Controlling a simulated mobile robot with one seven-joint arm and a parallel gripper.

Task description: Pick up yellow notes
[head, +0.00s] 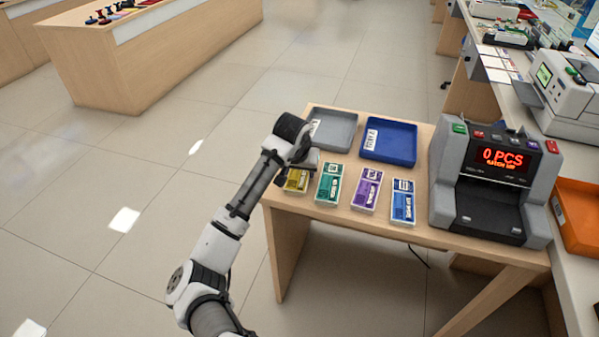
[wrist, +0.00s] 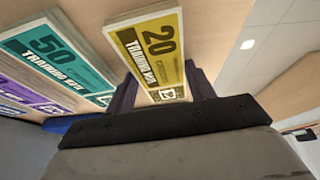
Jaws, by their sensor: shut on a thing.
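The yellow notes (head: 297,180) are a flat bundle at the left end of a row on the small wooden table. In the wrist view the yellow notes (wrist: 152,52) are marked 20, with their near end between my gripper's fingers. My gripper (head: 299,164) is over the bundle and hides part of it in the head view. In the wrist view my gripper (wrist: 160,92) is shut on the yellow notes. I cannot tell whether the bundle is clear of the table top.
Teal notes (head: 329,183), purple notes (head: 367,189) and blue notes (head: 403,202) lie to the right. A grey tray (head: 333,130) and a blue tray (head: 389,142) stand behind them. A counting machine (head: 494,180) stands at the table's right end. Open floor lies left of the table.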

